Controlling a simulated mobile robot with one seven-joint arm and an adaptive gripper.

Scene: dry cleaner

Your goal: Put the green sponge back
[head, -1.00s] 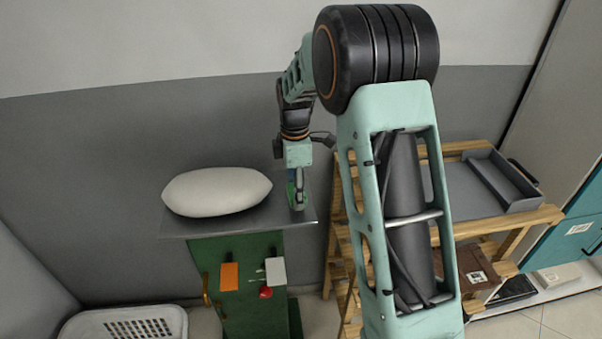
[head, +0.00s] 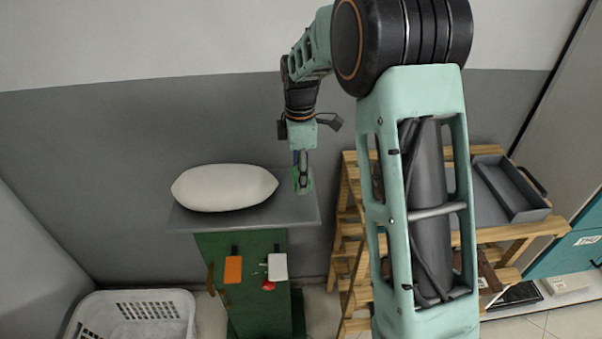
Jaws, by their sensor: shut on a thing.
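The green sponge (head: 309,180) shows as a small green patch around my fingers, partly hidden by them. My gripper (head: 302,183) points down and is shut on it. Both are at the right end of the grey tabletop (head: 250,215) on the green cabinet. I cannot tell whether the sponge touches the top or hangs just above it. A white pillow-shaped pad (head: 224,188) lies on the tabletop to the left of my gripper, apart from it.
The green cabinet (head: 215,255) bears an orange tag and a white tag on its front. A white laundry basket (head: 140,305) stands on the floor at lower left. A wooden rack (head: 540,222) with a grey tray (head: 510,190) stands at right, partly behind my arm.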

